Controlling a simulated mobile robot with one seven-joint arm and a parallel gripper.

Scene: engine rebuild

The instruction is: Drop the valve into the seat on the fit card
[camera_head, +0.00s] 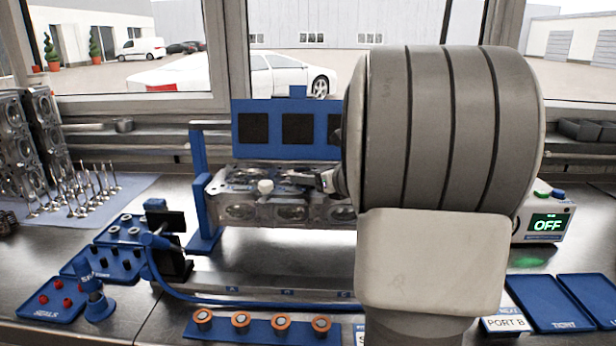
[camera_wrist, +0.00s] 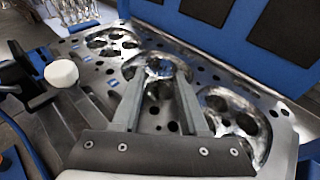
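My gripper (camera_wrist: 160,82) reaches over the middle chamber of the metal cylinder head (camera_head: 235,188), which also fills the wrist view (camera_wrist: 85,52). Its two fingers are apart. A shiny round shape (camera_wrist: 160,67) shows between the fingertips; I cannot tell whether it is a held valve head or part of the chamber. In the head view the gripper (camera_head: 322,181) is partly behind my arm. Several loose valves (camera_head: 75,195) stand upright on a pale mat at the left. I cannot make out which surface is the fit card.
A blue panel with dark squares (camera_head: 265,108) stands behind the cylinder head. A white knob (camera_head: 265,186) is close to the gripper's left. Blue trays (camera_head: 50,312) lie front left and a blue rack with orange-rimmed parts (camera_head: 262,334) at the front. A display reading OFF (camera_head: 547,223) stands right.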

